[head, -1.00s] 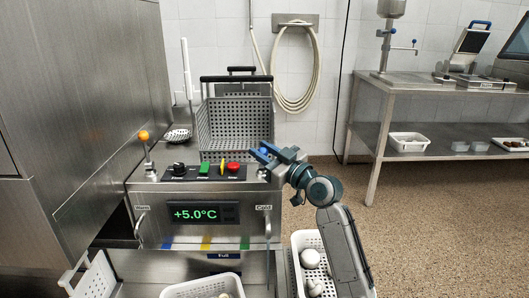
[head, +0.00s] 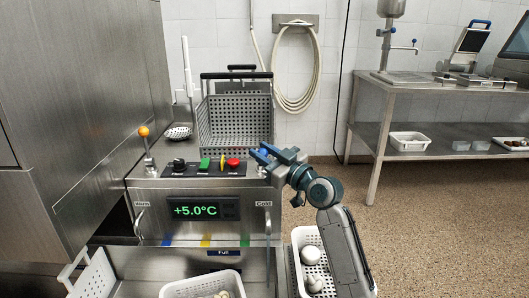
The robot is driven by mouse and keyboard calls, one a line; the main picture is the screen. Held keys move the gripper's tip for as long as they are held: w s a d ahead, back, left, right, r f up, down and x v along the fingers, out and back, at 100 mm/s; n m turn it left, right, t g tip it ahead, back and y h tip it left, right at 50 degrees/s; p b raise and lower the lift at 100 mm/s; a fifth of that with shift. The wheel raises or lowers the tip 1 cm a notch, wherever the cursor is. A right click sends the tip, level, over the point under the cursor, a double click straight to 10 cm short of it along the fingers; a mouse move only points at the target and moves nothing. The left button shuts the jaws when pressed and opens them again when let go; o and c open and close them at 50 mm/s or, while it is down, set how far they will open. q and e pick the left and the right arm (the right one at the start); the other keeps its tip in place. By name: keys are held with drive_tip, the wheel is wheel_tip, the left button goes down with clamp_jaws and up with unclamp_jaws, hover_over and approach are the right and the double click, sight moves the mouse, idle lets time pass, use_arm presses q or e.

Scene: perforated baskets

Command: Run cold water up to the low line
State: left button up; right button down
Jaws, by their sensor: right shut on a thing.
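The steel water unit (head: 150,200) stands at centre left, with a green +5.0°C display (head: 195,210) and "Warm" and "Cold" labels on its front. An orange-knobbed lever (head: 144,133) stands upright at its left, on the warm side. My right gripper (head: 263,156) is shut on the blue-knobbed lever (head: 264,151) on the cold side; the gripper covers most of this lever. Blue, yellow and green marks (head: 206,241) show below the display, near a "Full" label (head: 223,252). No water level can be made out. My left gripper is out of view.
A perforated grey basket (head: 235,120) stands behind the control panel with its knob and coloured buttons (head: 204,164). White baskets holding pale items (head: 308,237) sit low in front. A steel table (head: 440,89) stands at the right; the floor before it is clear.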

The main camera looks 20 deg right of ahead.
drive_tip(key=c, duration=1.5)
unclamp_jaws()
drive_tip(key=shift+f, duration=0.35)
drive_tip(key=o, duration=0.3)
drive_tip(key=shift+w+a+f, duration=0.1)
drive_tip(key=shift+w+a, duration=0.1)
drive_tip(key=shift+w, duration=0.1)
drive_tip(key=shift+o, duration=0.2)
drive_tip(key=shift+s, duration=0.15)
drive_tip(key=v, duration=1)
drive_tip(key=shift+s+d, duration=0.2)
drive_tip(key=shift+s, duration=0.1)
